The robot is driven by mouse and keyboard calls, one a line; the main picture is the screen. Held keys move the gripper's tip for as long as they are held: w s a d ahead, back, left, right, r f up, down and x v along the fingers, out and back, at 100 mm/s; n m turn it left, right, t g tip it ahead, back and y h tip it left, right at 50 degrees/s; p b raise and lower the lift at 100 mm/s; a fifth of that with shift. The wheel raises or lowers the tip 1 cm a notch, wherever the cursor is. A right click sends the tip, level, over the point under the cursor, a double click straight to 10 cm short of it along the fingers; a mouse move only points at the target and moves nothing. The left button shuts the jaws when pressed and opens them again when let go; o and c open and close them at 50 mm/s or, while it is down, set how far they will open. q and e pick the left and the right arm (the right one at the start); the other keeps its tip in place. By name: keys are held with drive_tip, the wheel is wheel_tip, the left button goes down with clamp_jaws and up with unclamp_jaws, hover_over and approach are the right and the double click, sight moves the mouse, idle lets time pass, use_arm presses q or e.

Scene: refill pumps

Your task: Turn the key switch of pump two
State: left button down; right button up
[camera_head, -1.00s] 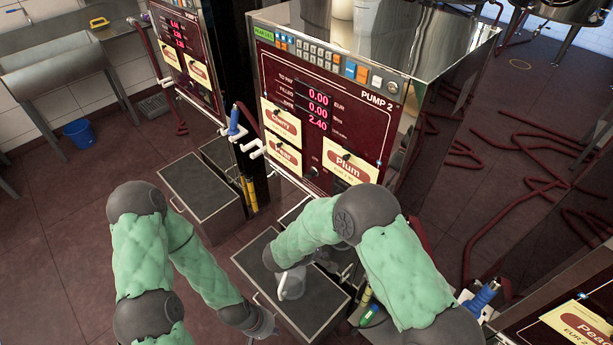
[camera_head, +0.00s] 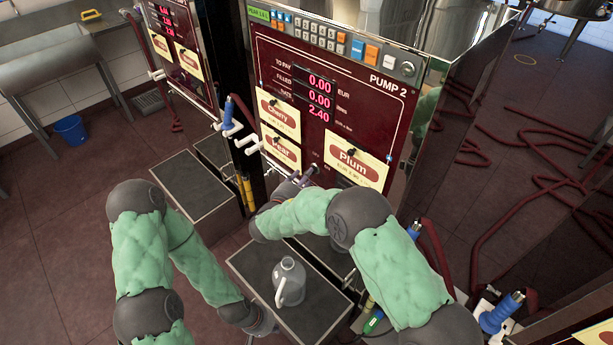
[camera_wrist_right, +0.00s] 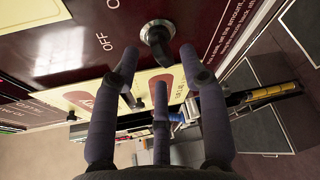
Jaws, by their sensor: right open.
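Pump two (camera_head: 345,75) stands in the middle of the head view, with a dark red front panel, lit red figures and Cherry, Pear and Plum labels. In the right wrist view its key switch (camera_wrist_right: 157,33) is a round metal collar with a dark knob, beside the letters OFF. My right gripper (camera_head: 309,175) is at the panel, just left of the Plum label. In the right wrist view it is open (camera_wrist_right: 160,75), its fingertips around and just short of the switch, with nothing visibly gripped. My left gripper (camera_head: 264,325) hangs low, left of the jug; its fingers are unclear.
A clear grey jug (camera_head: 289,281) stands on a dark-topped box (camera_head: 315,318) below pump two. Blue-handled nozzles (camera_head: 502,312) and white hooks are near the pumps. Another pump (camera_head: 180,50) is at the left. Dark red hoses (camera_head: 530,190) lie on the floor at right.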

drive_tip(key=shift+x, duration=1.3)
drive_tip(key=shift+c, duration=0.3)
clamp_jaws()
